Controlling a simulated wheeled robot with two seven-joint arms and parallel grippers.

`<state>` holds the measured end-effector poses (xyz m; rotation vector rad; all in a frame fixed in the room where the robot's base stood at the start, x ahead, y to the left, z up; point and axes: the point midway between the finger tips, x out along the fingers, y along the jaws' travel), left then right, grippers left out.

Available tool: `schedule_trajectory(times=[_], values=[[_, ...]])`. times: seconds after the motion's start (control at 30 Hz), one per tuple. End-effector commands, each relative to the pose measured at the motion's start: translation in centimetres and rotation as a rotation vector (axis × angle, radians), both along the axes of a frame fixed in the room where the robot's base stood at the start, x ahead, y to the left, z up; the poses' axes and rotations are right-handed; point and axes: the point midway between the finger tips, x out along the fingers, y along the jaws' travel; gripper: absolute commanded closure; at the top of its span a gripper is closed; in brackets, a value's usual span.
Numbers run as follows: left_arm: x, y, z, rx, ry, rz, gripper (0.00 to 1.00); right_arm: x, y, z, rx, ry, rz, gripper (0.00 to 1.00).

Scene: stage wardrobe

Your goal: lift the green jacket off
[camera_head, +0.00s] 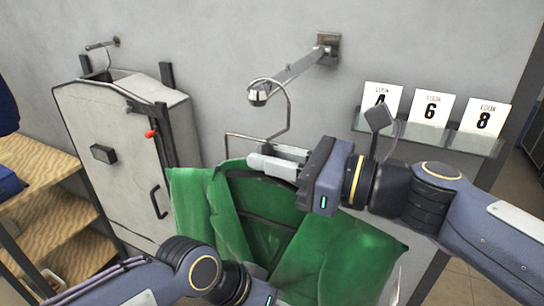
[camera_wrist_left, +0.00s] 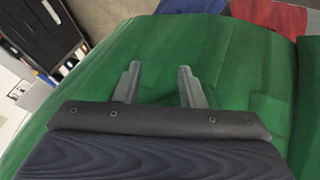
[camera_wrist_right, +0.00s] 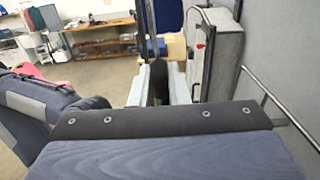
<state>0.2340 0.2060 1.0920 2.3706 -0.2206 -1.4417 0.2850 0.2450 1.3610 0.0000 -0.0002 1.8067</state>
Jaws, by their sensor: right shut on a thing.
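The green jacket (camera_head: 325,255) hangs below a wall arm (camera_head: 290,75), on a hanger whose wire hook (camera_head: 287,112) shows above it. My right gripper (camera_head: 278,163) is at the top of the hanger, shut on it, just above the jacket's collar. In the right wrist view its fingers (camera_wrist_right: 164,82) close around a dark upright part. My left gripper (camera_wrist_left: 163,85) has its fingers apart in front of the green cloth in the left wrist view; I cannot tell whether they touch it. In the head view the left gripper's fingers are hidden low in the picture.
A white cabinet (camera_head: 110,150) with a red knob stands at the left by the wall. Wooden shelves (camera_head: 40,165) are further left. A glass wall shelf (camera_head: 440,135) holds number cards (camera_head: 432,108) at the right, behind my right arm.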

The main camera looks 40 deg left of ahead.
Motion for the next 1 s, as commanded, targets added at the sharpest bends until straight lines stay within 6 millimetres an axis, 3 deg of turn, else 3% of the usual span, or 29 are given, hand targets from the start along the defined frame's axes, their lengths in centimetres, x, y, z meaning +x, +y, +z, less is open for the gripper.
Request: schedule_trajectory(times=[0.27,1.0], values=[[0.0,0.0,0.2,0.000,0.000,0.000,0.64,0.0,0.0,0.3,0.001,0.000,0.000,1.00],[0.0,0.0,3.2,0.000,0.000,0.000,0.64,0.0,0.0,3.1,0.001,0.000,0.000,1.00]])
